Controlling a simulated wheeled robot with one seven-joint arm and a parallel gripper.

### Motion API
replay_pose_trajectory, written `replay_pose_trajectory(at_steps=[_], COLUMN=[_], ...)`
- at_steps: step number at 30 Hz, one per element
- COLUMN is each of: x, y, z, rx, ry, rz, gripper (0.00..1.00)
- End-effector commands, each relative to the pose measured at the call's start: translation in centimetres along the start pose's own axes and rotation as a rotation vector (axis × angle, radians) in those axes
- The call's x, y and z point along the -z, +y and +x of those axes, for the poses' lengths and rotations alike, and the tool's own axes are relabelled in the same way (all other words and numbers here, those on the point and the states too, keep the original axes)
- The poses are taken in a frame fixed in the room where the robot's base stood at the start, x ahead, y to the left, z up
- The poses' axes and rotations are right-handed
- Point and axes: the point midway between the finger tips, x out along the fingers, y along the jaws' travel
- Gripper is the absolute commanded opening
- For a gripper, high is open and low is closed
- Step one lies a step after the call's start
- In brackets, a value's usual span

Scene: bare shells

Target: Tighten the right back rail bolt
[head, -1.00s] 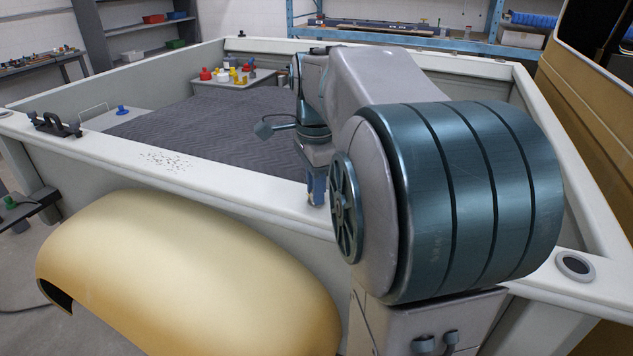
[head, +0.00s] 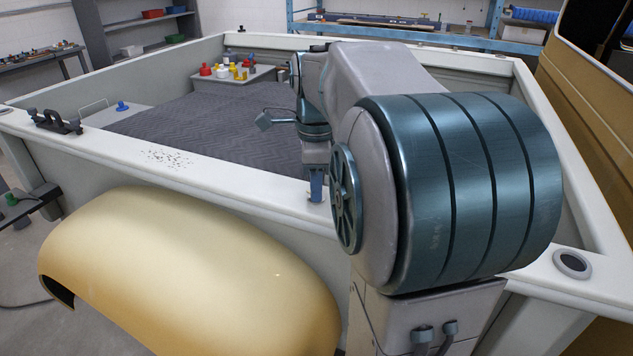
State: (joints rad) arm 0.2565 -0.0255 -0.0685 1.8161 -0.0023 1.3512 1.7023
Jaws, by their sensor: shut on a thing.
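My gripper (head: 316,193) points down at the top of the pale near rail (head: 240,190) of the truck bed, in the middle of the head view. Its blue fingers are seen nearly edge-on and look closed together at the rail's surface. The right back rail bolt is not visible; the fingers cover the spot where they meet the rail. My large forearm and elbow fill the middle right and hide part of the rail.
A dark clamp-like fitting (head: 55,121) and dark specks (head: 167,157) lie on the near rail to the left. A ringed hole (head: 573,263) is at right. A gold fender (head: 190,270) stands in front. Coloured pots (head: 230,70) sit on a ledge beyond the quilted mat (head: 215,130).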

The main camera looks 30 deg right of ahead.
Motion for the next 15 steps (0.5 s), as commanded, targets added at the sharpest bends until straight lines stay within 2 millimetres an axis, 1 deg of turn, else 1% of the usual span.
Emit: replay_pose_trajectory(at_steps=[2, 3, 5, 15], x=[-0.06, -0.06, -0.06, -0.04], y=[-0.12, -0.12, -0.11, -0.04], z=[-0.17, -0.17, -0.15, -0.31], rx=[0.007, 0.007, 0.006, 0.002], ry=[-0.002, -0.002, -0.002, -0.001], rz=[0.000, 0.000, 0.000, -0.001], gripper=[0.00, 0.25, 0.41, 0.41])
